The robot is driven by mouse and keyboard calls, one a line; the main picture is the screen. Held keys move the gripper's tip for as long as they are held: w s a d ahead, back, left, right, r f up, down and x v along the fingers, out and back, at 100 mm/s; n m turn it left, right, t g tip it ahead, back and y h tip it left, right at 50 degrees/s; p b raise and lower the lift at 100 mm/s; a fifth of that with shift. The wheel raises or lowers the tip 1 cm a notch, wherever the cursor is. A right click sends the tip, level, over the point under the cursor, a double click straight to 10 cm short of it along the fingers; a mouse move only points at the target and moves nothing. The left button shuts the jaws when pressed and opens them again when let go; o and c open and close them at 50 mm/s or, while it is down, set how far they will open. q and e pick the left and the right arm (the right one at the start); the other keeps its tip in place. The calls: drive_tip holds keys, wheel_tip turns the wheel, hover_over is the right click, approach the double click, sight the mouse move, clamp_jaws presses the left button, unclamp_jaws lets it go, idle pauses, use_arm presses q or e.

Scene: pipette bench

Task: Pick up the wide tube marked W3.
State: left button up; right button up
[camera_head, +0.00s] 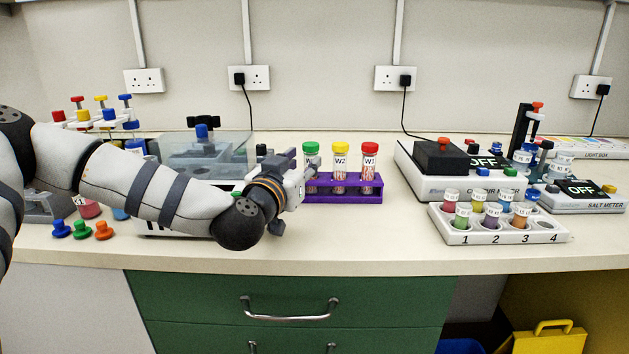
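A purple rack (345,188) on the bench holds three upright wide tubes. The red-capped tube (369,164) reads W1 and the yellow-capped tube (340,164) reads W2. The green-capped tube (312,160) stands at the rack's left end; its label cannot be read, and my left gripper partly hides it. My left gripper (300,184) is just left of the green-capped tube, overlapping the rack's left end in the picture. I cannot tell whether it touches the tube or how far its fingers are apart. My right gripper is not in view.
A clear-lidded device (205,152) stands behind my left arm. Loose coloured caps (82,231) lie at front left. A white numbered tray (497,233) with several small jars and a meter (458,184) stand right. Bench in front of the rack is clear.

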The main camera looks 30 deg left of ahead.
sight(308, 156)
use_arm(q)
drive_tip(key=b+x, duration=0.1)
drive_tip(key=x, duration=0.3)
drive_tip(key=shift+w, duration=0.35)
drive_tip(key=shift+w+a+r, duration=0.15)
drive_tip(key=shift+w+r, duration=0.05)
drive_tip(key=shift+w, duration=0.25)
drive_tip(key=shift+r, duration=0.1)
clamp_jaws()
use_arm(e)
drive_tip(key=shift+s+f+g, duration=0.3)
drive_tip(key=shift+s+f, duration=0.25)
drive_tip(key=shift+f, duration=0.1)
use_arm(q)
drive_tip(key=shift+s, duration=0.1)
